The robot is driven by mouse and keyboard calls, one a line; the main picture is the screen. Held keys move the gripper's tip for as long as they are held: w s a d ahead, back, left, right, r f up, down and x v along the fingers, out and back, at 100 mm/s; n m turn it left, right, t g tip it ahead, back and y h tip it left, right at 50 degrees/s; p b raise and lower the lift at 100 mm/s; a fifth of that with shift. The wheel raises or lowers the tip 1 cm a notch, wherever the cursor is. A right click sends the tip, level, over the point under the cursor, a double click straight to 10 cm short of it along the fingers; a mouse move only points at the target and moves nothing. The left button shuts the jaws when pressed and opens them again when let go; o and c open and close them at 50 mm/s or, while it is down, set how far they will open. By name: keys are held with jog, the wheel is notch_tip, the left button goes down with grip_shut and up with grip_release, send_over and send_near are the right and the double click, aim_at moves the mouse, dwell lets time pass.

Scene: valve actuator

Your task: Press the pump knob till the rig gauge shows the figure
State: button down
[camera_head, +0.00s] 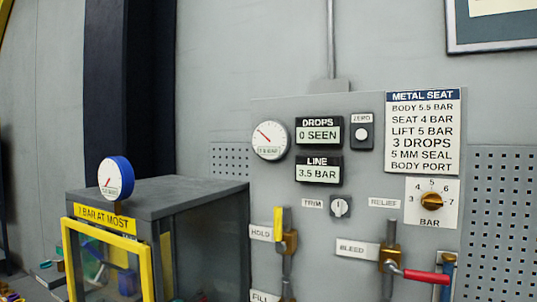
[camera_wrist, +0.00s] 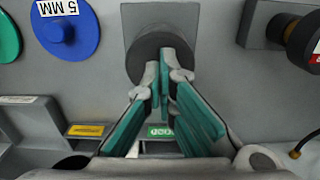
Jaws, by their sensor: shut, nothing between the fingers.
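In the wrist view, a dark round knob (camera_wrist: 143,62) sits on a grey square plate. My gripper (camera_wrist: 166,68) is shut and empty, its fingertips overlapping the knob's face; I cannot tell whether they touch it. In the head view, a white round dial (camera_head: 269,139) on the rig panel has a red needle pointing up and left. Below and right of it, the LINE display (camera_head: 318,171) reads 3.5 BAR. The DROPS display (camera_head: 319,133) reads 0 SEEN. A METAL SEAT card (camera_head: 423,130) lists body 5.5 bar, seat 4 bar and lift 5 bar. My gripper is outside the head view.
The panel carries a relief dial (camera_head: 431,202), a yellow hold lever (camera_head: 278,222) and a red bleed lever (camera_head: 426,276). A blue 5 MM disc (camera_wrist: 70,35) and a dark knob (camera_wrist: 303,38) flank the gripper.

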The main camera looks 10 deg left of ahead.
jog(key=shift+f+b, duration=0.8)
jog(key=shift+f, duration=0.45)
jog(key=shift+r, duration=0.1)
jog(key=shift+r+p, duration=2.55)
jog(key=shift+r, duration=0.85)
jog(key=shift+f, duration=0.3)
jog(key=shift+f+b, duration=0.35)
jog(key=shift+b, duration=0.05)
